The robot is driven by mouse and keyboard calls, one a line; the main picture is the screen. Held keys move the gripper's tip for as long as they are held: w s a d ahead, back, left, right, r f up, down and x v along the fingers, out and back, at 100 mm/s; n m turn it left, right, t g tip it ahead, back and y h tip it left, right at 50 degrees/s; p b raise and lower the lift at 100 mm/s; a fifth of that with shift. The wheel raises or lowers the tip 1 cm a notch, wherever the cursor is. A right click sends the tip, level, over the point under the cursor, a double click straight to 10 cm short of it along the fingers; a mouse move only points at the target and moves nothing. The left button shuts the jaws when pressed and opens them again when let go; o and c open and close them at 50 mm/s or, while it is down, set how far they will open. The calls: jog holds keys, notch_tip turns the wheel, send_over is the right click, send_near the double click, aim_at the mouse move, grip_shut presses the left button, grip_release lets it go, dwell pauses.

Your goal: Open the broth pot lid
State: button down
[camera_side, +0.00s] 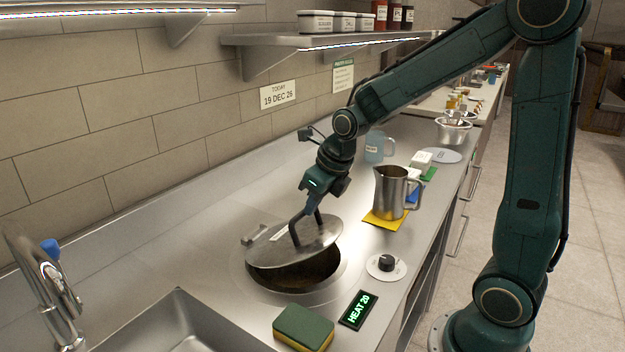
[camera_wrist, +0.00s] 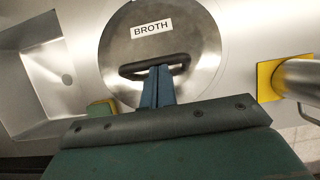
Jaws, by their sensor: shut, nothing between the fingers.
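The broth pot lid (camera_side: 318,236) is a round steel disc, tilted up on its hinge (camera_side: 254,235) at the wall side. Its front edge stands clear of the pot well (camera_side: 300,274), and the dark inside shows below it. In the wrist view the lid (camera_wrist: 205,45) carries a white BROTH label (camera_wrist: 151,28) and a dark bar handle (camera_wrist: 133,71). My gripper (camera_wrist: 158,72) is shut and empty, with its fingertips at the middle of the handle. It also shows in the side view (camera_side: 319,219), above the lid. Whether the fingertips touch the handle is hard to tell.
A knob (camera_side: 386,264) and a HEAT 20 display (camera_side: 358,310) are in front of the well. A sponge (camera_side: 303,329) lies by the sink (camera_side: 180,325). A steel jug (camera_side: 390,190) stands on a yellow mat (camera_side: 378,222) to the right. A shelf (camera_side: 330,40) overhangs the counter.

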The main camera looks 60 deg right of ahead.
aim_at(313, 233)
jog(key=f, duration=0.1)
jog(key=s+f, duration=0.1)
jog(key=f, duration=0.2)
jog(key=shift+s+f, duration=0.15)
jog(key=shift+s, duration=0.25)
jog(key=shift+r, duration=0.35)
jog(key=shift+s+v, duration=0.15)
jog(key=shift+v, duration=1.4)
jog(key=shift+s+v, duration=0.15)
jog(key=shift+v, duration=1.45)
jog(key=c, duration=1.6)
grip_release()
jog(key=shift+f, duration=0.15)
jog(key=shift+o, duration=0.7)
jog(key=n, duration=0.2)
jog(key=r+n, duration=0.1)
jog(key=n, duration=0.1)
jog(key=shift+w+r, duration=0.1)
jog(key=shift+w, duration=0.25)
jog(key=r+n+g, duration=0.1)
jog(key=n, duration=0.3)
jog(key=r+n+g, duration=0.1)
jog(key=r+n, duration=0.1)
jog(key=n, duration=0.3)
jog(key=w+r+n+g, duration=0.1)
jog(key=r+n, duration=0.1)
jog(key=n, duration=0.3)
jog(key=shift+w+a, duration=0.1)
jog(key=shift+a, duration=0.2)
